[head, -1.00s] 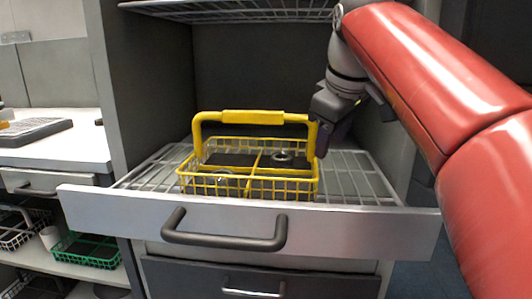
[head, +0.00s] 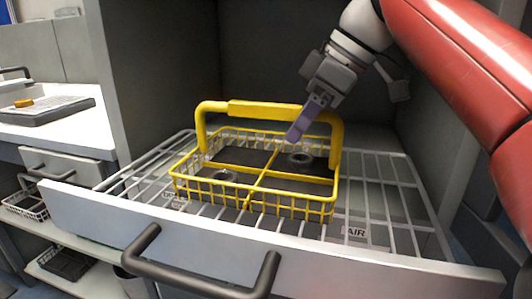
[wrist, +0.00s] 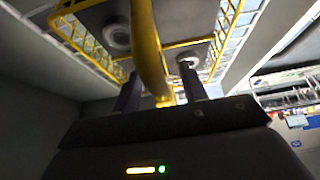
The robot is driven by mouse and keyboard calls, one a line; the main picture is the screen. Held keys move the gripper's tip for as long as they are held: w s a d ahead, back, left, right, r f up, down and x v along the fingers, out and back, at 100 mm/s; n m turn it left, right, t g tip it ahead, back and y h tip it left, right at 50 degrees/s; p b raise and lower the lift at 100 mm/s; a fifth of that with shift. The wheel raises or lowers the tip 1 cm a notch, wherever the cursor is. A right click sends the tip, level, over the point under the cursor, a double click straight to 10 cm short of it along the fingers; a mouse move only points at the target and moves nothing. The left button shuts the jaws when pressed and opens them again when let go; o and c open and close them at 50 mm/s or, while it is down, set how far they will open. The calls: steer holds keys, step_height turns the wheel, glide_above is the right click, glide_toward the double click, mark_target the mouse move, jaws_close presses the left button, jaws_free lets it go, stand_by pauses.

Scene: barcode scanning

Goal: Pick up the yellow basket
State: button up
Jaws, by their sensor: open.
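The yellow basket (head: 254,190) stands upright on the wire rack of a pulled-out drawer, its arched handle (head: 265,110) raised. Its dividers make several compartments; dark round parts (head: 299,159) lie inside. My gripper (head: 303,122) is open at the right half of the handle, with one purple finger reaching down past the bar. In the wrist view my gripper (wrist: 162,88) has its two fingers apart, and the handle (wrist: 146,45) runs between them in the picture. I cannot tell whether either finger touches it. The other finger is hidden in the head view.
The drawer front (head: 200,240) with a dark bar handle (head: 200,268) runs across the near side. Bare wire rack (head: 380,190) lies right of the basket. Cabinet walls enclose the back and left. A counter with a grey tray (head: 48,110) stands at left.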

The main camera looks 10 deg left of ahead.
mark_target(262, 116)
steer(key=a, duration=0.2)
steer(key=a+p, duration=0.1)
steer(key=a, duration=0.1)
steer(key=a+p, duration=0.1)
steer(key=a, duration=0.2)
steer(key=shift+w+f, duration=0.25)
steer(key=shift+a+f, duration=0.1)
steer(key=shift+f, duration=0.25)
steer(key=shift+c, duration=0.2)
jaws_close()
steer(key=shift+r, duration=0.1)
